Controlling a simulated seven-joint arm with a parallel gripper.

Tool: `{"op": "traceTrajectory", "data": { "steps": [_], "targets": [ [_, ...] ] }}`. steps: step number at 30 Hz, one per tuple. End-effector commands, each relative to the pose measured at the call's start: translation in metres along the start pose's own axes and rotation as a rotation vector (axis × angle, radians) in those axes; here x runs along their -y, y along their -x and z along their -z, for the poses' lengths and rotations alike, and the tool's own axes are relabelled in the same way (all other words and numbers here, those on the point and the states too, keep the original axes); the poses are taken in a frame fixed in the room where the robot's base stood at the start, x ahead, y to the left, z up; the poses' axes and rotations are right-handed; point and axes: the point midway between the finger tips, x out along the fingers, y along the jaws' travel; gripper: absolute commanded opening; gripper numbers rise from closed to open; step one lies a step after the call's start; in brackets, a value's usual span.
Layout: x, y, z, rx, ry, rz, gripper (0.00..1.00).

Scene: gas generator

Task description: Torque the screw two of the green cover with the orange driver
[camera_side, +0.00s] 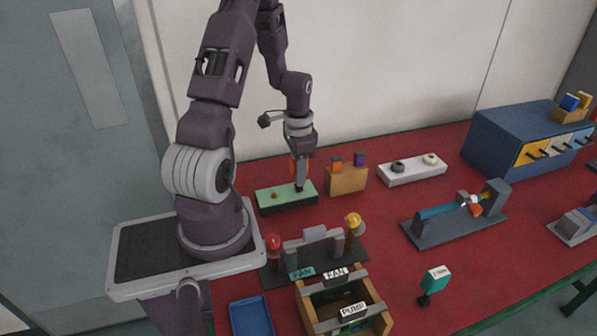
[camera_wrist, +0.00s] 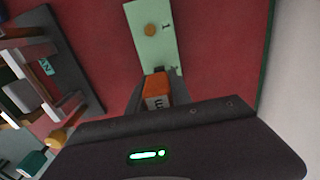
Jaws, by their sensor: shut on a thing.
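The green cover (camera_side: 306,189) lies on a dark base on the red table, right of my arm's base. My gripper (camera_side: 300,183) is over the cover's right part, pointing down. It is shut on the orange driver (camera_side: 292,168), whose orange body shows between the fingers in the wrist view (camera_wrist: 156,88). The driver appears upright; its tip is hidden, so contact with a screw cannot be told. A brass screw (camera_wrist: 150,30) beside a single-stroke mark sits at the cover's other end. The screw under the driver is hidden.
A tan block (camera_side: 347,181) with orange and purple pieces stands just right of the cover. A white block (camera_side: 412,169) is further right. A dark fixture with red and yellow knobs (camera_side: 316,245) is in front. Red table (camera_side: 375,220) is clear beyond it.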

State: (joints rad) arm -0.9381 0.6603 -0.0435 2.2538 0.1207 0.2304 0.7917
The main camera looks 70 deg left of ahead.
Motion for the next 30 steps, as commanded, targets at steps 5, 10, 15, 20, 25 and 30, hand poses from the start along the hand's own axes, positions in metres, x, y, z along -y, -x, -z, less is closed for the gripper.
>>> {"op": "traceTrajectory", "data": {
  "steps": [5,10,15,20,25,30],
  "targets": [
    [-0.0002,0.0001,0.0002,0.0,-0.011,0.0,0.0],
    [0.001,0.0002,0.0004,-0.002,-0.253,0.001,0.0],
    [0.0006,0.0003,0.0002,0.0,-0.274,0.001,0.0],
    [0.0016,0.0002,0.0008,-0.003,-0.487,0.002,0.0],
    [0.001,0.0002,0.0006,-0.001,-0.536,0.002,0.0],
    [0.0016,0.0,0.001,-0.003,-0.738,0.001,0.0]
  ]
}}
